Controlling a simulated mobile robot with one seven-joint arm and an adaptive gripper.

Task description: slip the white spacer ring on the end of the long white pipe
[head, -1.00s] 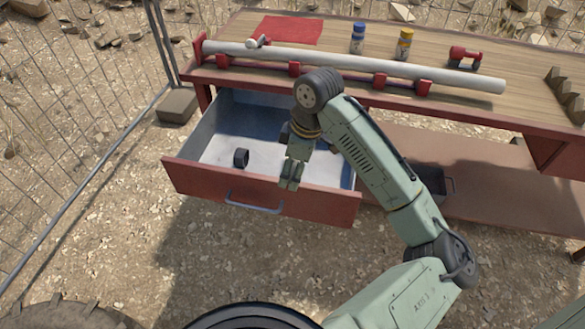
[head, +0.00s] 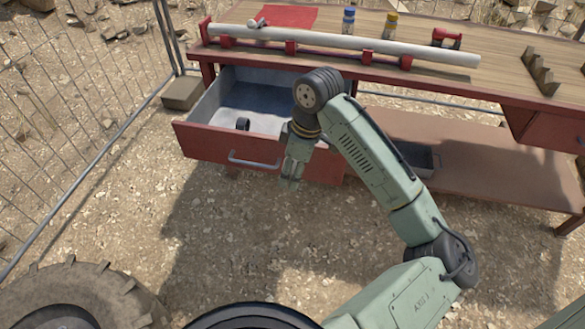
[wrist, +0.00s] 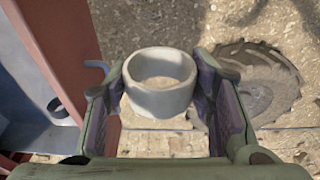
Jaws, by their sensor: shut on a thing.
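The white spacer ring (wrist: 160,98) shows in the wrist view between the two fingers of my gripper (wrist: 162,95), which is shut on it. In the head view my gripper (head: 290,182) hangs in front of the open drawer, and the ring cannot be made out there. The long white pipe (head: 350,43) lies along the bench top, held by several red clamps. Its right end (head: 470,59) sticks out free past the last clamp; its left end is at a red stop. The pipe is well above and behind my gripper.
The open drawer (head: 203,146) holds a dark ring (head: 243,124). A wire fence is at left.

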